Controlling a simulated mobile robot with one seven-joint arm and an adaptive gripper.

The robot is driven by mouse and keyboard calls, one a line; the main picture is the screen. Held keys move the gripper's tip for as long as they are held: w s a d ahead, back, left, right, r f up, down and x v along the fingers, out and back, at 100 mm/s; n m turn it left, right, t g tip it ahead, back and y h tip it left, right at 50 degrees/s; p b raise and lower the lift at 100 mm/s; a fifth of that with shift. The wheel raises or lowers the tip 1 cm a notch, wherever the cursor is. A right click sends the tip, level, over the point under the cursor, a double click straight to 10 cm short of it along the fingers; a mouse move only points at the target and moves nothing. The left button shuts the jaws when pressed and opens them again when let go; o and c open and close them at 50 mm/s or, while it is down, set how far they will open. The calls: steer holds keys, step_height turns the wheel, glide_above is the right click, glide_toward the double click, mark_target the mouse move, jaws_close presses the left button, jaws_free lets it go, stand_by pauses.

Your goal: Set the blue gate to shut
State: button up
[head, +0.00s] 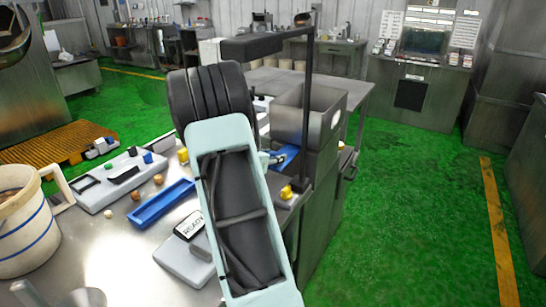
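A blue flat piece (289,156), which may be the blue gate, shows beside the dark upright post, in front of the grey open-topped bin. Its left part is hidden, so I cannot tell its position. My pale teal arm link (279,235) covers the middle of the view. A small grey-teal part (274,158) shows just right of the link and close to the blue piece; it may be part of my gripper. The fingers cannot be made out, and neither can any contact with the blue piece.
A blue tray (161,203), a READY sign (188,225) and a white bucket (22,220) are on the metal table at left. The grey bin (312,112) is at right. Green floor is clear further right.

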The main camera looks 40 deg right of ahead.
jaws_close()
steer(key=shift+d, duration=0.1)
steer(key=d+p, duration=0.1)
steer(key=d, duration=0.1)
steer(key=w+d+p, duration=0.1)
steer(key=d+p, duration=0.1)
steer(key=d, duration=0.1)
steer(key=shift+w+d+r, duration=0.1)
steer(key=shift+w+d, duration=0.2)
steer(key=shift+w, duration=0.05)
steer(key=shift+d+r, duration=0.1)
steer(key=shift+d, duration=0.05)
steer(key=shift+c, duration=0.2)
jaws_free()
steer(key=shift+d, duration=0.1)
steer(key=shift+o, duration=0.4)
